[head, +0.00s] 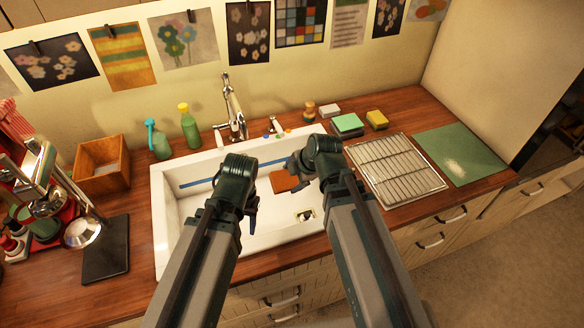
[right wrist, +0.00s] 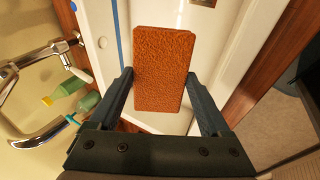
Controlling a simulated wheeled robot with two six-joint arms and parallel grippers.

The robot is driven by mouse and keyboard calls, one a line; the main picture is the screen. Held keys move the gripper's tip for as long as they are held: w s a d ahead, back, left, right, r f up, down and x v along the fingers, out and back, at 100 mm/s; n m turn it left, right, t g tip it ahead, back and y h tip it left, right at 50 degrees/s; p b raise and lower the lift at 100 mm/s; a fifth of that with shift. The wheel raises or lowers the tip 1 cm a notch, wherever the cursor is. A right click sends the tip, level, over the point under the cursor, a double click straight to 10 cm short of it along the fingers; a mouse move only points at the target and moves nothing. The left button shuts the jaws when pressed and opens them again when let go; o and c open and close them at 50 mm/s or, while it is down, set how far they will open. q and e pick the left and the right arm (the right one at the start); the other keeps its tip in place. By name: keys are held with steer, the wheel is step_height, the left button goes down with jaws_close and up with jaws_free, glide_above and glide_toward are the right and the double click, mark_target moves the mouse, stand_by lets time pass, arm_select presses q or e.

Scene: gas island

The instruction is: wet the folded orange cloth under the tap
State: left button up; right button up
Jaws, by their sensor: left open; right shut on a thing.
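The folded orange cloth (head: 285,181) is held over the white sink basin (head: 175,215), to the right of and in front of the tap. My right gripper (head: 302,174) is shut on it; in the right wrist view the cloth (right wrist: 165,70) sits between the two fingers (right wrist: 160,95). The metal tap (head: 233,105) rises behind the basin; its curved spout (right wrist: 42,140) also shows at the left of the right wrist view. I see no water running. My left gripper (head: 252,208) is open and empty over the left part of the basin.
A green bottle (head: 190,128) and a teal-topped bottle (head: 158,142) stand left of the tap. Sponges (head: 347,124) lie behind the sink at right. A wire rack (head: 396,168) and green mat (head: 459,153) lie on the right counter. A coffee machine stands at far left.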

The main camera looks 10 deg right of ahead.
steer(key=shift+d+r, duration=0.15)
steer(key=shift+d, duration=0.05)
steer(key=shift+w+a+f+b, duration=0.2)
steer(key=shift+w+a, duration=0.15)
steer(key=shift+w, duration=0.2)
steer(key=shift+w+a+f+b, duration=0.15)
steer(key=shift+w+a, duration=0.15)
steer(key=shift+w, duration=0.2)
steer(key=w+a+f+b, duration=0.2)
steer(key=w+a, duration=0.4)
steer(key=w, duration=0.3)
steer(key=shift+w+a, duration=0.2)
steer(key=shift+a, duration=0.15)
steer(key=s+d, duration=0.4)
steer(key=s, duration=0.2)
steer(key=shift+s+d, duration=0.3)
stand_by(0.4)
stand_by(1.4)
